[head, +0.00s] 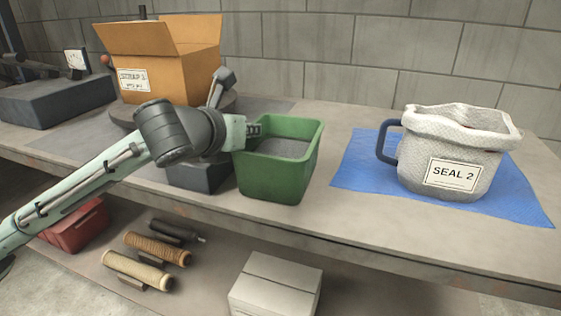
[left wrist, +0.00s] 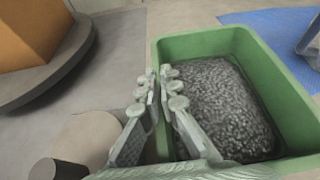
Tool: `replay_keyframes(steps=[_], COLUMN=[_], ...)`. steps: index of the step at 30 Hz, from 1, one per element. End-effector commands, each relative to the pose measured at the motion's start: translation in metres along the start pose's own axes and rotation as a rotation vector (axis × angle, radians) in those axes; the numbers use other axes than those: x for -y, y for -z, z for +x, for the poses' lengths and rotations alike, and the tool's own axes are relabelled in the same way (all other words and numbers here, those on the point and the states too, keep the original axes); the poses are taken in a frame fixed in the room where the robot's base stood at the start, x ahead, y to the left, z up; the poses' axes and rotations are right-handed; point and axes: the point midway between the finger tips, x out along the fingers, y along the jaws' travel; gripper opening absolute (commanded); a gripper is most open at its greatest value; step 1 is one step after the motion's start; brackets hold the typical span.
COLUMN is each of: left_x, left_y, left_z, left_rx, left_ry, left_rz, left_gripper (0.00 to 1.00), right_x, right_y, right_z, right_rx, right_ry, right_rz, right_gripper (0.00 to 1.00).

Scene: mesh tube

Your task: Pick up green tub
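The green tub (head: 278,178) stands near the front edge of the bench, with grey granular material inside. It also shows in the left wrist view (left wrist: 262,52), open side up. My left gripper (head: 253,130) is at the tub's left rim. In the left wrist view its fingers (left wrist: 161,82) straddle the left wall, one outside and one inside, close together with the rim between them. They appear shut on the wall, though the exact contact is partly hidden by the finger pads. My right gripper is not in view.
A white mesh-like container labelled SEAL 2 (head: 446,150) stands on a blue cloth (head: 352,177) to the right. An open cardboard box (head: 180,72) sits on a round dark base behind my left arm. A pale box (head: 275,285) and rolls (head: 140,268) lie on the lower shelf.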

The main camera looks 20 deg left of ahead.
Motion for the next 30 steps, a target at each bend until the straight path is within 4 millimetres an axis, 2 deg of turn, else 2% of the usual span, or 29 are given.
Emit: replay_keyframes(steps=[17,30], left_x=[0.0,0.002], left_y=[-0.007,-0.043], left_z=[-0.002,-0.017], left_rx=[0.005,0.008], left_ry=[0.0,0.0], left_rz=[-0.001,-0.001], left_gripper=[0.0,0.0], right_x=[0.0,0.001], right_y=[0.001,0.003], right_z=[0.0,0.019], right_rx=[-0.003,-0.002], right_ry=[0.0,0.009], right_rz=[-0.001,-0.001], right_gripper=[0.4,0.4])
